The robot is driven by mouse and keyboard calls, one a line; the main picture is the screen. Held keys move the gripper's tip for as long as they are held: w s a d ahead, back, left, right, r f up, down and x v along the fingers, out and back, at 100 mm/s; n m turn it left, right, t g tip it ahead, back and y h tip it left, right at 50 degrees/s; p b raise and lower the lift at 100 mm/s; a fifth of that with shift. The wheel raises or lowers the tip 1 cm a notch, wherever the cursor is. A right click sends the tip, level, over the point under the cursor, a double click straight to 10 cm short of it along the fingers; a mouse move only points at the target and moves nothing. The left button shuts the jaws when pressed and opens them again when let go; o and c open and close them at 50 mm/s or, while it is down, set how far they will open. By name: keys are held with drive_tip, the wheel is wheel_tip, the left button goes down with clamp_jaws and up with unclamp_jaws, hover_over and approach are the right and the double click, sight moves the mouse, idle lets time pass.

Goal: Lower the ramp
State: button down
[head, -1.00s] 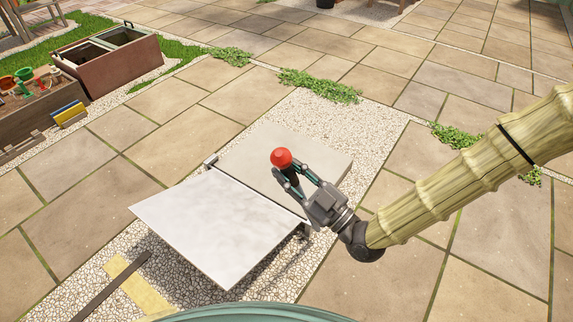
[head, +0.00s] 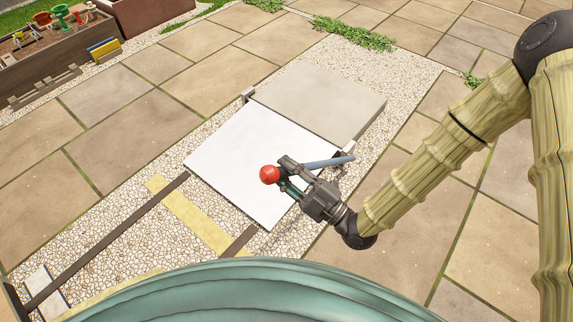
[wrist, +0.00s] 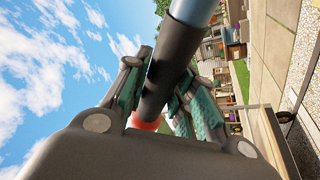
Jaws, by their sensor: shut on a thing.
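The ramp is a white panel (head: 235,150) hinged along the near edge of a grey slab (head: 320,100). It slopes down towards me from the hinge; I cannot tell whether its near edge touches the gravel. A lever with a blue-grey rod (head: 328,162) and a red ball knob (head: 269,175) runs from the hinge's right end, leaning low to the left. My gripper (head: 285,175) is shut on the lever's grip just behind the knob, above the ramp's right side. In the wrist view the black grip (wrist: 165,75) lies between my fingers, with the red knob (wrist: 145,123) partly hidden.
Pale gravel (head: 110,235) surrounds the ramp, with a yellow strip (head: 195,220) and dark rails (head: 105,230) on it. Stone paving (head: 135,125) is clear on both sides. A wooden planter box (head: 55,60) stands at the upper left.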

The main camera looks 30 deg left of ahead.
drive_tip(key=shift+s+a+f, duration=0.1)
drive_tip(key=shift+s+f, duration=0.35)
drive_tip(key=shift+f, duration=0.1)
drive_tip(key=c, duration=1.2)
unclamp_jaws()
drive_tip(key=shift+s+f, duration=0.1)
drive_tip(key=shift+f, duration=0.05)
drive_tip(key=shift+o, duration=0.2)
drive_tip(key=shift+w+r, duration=0.25)
drive_tip(key=v, duration=1.2)
drive_tip(key=shift+w, duration=0.1)
